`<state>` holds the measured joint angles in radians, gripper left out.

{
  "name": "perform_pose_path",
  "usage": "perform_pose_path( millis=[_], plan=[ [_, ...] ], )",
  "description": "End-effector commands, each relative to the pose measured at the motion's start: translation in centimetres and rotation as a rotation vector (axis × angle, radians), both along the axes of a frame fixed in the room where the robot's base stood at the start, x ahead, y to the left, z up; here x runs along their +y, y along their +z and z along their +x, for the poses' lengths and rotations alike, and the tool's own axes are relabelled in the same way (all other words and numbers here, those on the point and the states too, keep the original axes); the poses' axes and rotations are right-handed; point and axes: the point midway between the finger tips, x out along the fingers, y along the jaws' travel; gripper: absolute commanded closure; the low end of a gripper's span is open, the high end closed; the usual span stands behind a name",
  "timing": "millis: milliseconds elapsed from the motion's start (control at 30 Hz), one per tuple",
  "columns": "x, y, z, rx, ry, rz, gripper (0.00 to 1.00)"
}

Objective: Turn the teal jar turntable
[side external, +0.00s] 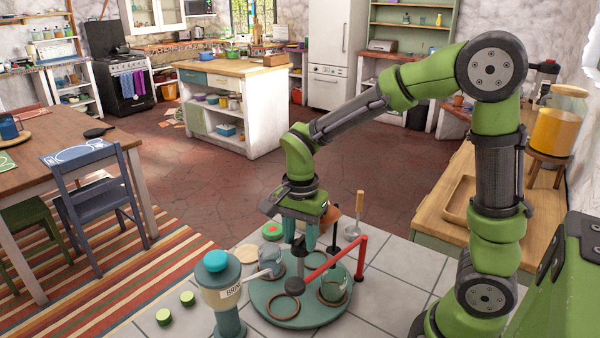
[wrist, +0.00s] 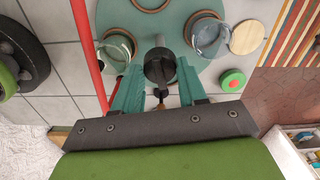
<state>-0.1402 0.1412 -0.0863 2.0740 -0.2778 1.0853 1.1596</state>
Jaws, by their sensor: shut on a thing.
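The teal turntable (side external: 295,318) is a round disc on the tiled counter, also in the wrist view (wrist: 178,22). Glass jars stand on it, one at its back left (side external: 270,262) and one at its right in a brown ring (side external: 333,291). An empty brown ring (side external: 285,306) lies at its front. My gripper (side external: 311,246) is low over the turntable's back part, pointing down. In the wrist view, its teal fingers (wrist: 160,85) stand either side of a dark grey knob (wrist: 160,66) and are shut on it.
A red bar (side external: 340,258) stands beside my gripper and reaches over the turntable. A labelled dispenser (side external: 222,290) stands at the front left, its spout toward the back-left jar.

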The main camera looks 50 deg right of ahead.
Motion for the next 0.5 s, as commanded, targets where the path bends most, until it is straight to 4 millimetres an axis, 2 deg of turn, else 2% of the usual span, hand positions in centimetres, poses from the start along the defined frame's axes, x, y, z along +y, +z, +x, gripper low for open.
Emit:
perform_pose_path(
  millis=[500],
  plan=[
    [-0.04, 0.15, 0.04, -0.002, -0.150, 0.000, 1.00]
  ],
)
